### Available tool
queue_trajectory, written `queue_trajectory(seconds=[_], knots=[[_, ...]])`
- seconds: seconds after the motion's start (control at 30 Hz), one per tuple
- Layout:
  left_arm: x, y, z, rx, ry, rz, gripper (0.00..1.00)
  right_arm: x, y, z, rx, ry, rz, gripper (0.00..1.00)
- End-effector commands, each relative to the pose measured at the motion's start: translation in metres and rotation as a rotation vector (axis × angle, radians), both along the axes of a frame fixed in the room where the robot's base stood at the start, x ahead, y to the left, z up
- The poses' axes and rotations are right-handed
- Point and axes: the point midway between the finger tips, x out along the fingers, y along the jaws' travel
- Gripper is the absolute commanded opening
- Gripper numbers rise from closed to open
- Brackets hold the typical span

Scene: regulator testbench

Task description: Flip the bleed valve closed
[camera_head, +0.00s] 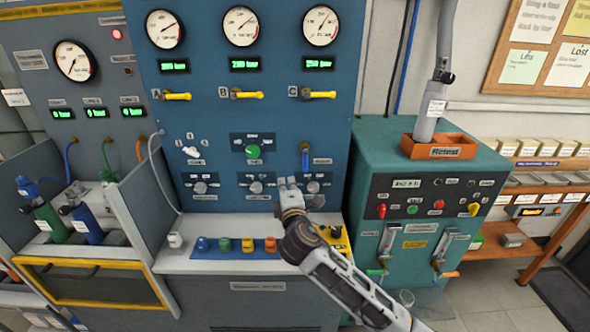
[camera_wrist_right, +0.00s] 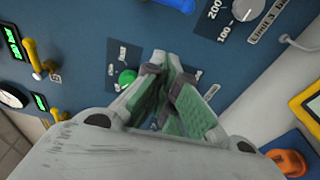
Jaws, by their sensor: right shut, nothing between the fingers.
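A blue lever (camera_head: 305,158), which I take to be the bleed valve, hangs vertically on the blue panel, right of a green knob (camera_head: 253,151). Its label is too small to read. Part of a blue handle (camera_wrist_right: 178,4) shows at the top edge in the right wrist view. My right gripper (camera_head: 287,184) is in front of the lower panel, below and slightly left of the lever and apart from it in the picture. In the right wrist view its fingers (camera_wrist_right: 170,60) are shut with nothing between them. My left gripper is not in view.
Three yellow handles, including the middle one (camera_head: 247,94), lie horizontally above. A grey dial (camera_head: 313,187) is just right of my gripper. Coloured pieces, including a yellow one (camera_head: 247,245), sit on the ledge below. A teal cabinet (camera_head: 355,165) stands to the right.

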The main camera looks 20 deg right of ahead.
Motion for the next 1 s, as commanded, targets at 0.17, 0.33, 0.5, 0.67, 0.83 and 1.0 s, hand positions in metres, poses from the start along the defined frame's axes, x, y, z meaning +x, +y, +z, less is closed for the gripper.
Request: queue_trajectory(seconds=[0.17, 0.33, 0.5, 0.67, 0.83, 1.0], knots=[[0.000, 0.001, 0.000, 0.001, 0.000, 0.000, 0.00, 0.000, 0.000, 0.000, -0.003, -0.002, 0.001, 0.00], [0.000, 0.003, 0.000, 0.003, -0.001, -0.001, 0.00, 0.000, 0.000, 0.000, -0.002, -0.001, 0.001, 0.00], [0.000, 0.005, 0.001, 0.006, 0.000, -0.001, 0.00, 0.003, 0.000, 0.000, -0.001, -0.001, 0.000, 0.00], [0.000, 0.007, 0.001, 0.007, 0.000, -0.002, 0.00, 0.012, -0.002, 0.000, -0.001, 0.000, 0.000, 0.00], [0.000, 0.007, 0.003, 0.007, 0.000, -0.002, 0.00, 0.027, -0.004, 0.001, 0.000, -0.001, 0.000, 0.00], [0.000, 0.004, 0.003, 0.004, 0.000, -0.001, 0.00, 0.044, -0.006, 0.000, -0.002, -0.001, -0.001, 0.00]])
